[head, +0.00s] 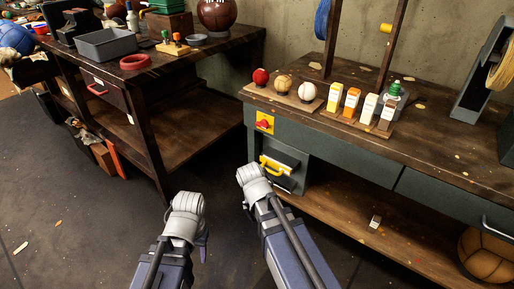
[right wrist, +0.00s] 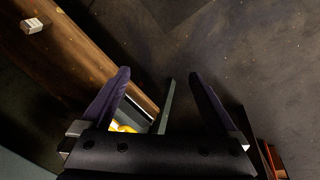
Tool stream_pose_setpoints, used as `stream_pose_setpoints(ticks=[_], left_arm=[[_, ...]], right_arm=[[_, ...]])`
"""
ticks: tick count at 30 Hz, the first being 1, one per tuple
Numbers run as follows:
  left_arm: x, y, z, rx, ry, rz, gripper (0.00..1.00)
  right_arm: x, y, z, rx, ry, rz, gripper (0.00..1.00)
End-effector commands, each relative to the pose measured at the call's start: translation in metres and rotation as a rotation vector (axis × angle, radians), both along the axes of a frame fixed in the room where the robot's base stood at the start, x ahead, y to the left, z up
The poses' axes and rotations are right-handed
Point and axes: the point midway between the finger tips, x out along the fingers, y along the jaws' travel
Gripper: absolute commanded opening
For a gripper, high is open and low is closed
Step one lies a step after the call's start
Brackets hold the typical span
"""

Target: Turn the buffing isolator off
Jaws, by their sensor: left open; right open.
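The isolator (head: 264,123) is a red rotary knob on a yellow plate, on the left end of the green workbench front. The knob's red bar looks roughly level, but it is too small to read its setting. My left gripper (head: 204,236) is low in front of the bench, left of and below the isolator; only a bit of its purple finger shows. My right arm's wrist (head: 251,178) is below the isolator, apart from it. In the right wrist view my right gripper (right wrist: 158,88) has its two purple fingers apart, with nothing held between them.
A yellow handle (head: 278,167) juts from a dark drawer below the isolator. A low shelf (head: 340,215) runs beneath. A dark wooden table (head: 190,60) stands left. The floor between is clear.

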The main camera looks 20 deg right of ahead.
Motion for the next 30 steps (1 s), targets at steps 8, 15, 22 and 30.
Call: stream_pose_setpoints(ticks=[8, 15, 22, 30], left_arm=[[0.0, 0.0, -0.067, 0.001, -0.001, -0.003, 0.5], [0.0, 0.0, -0.069, 0.001, -0.001, -0.003, 0.5], [0.0, 0.0, -0.069, 0.001, -0.001, -0.003, 0.5], [0.0, 0.0, -0.069, 0.001, -0.001, -0.003, 0.5]], right_arm=[[0.096, -0.051, -0.017, -0.355, -0.366, -0.33, 0.95], [0.178, -0.035, 0.069, -0.553, -0.892, -0.483, 0.95], [0.217, 0.003, 0.13, -0.566, -1.257, -0.493, 0.95], [0.224, 0.013, 0.145, -0.556, -1.345, -0.488, 0.95]])
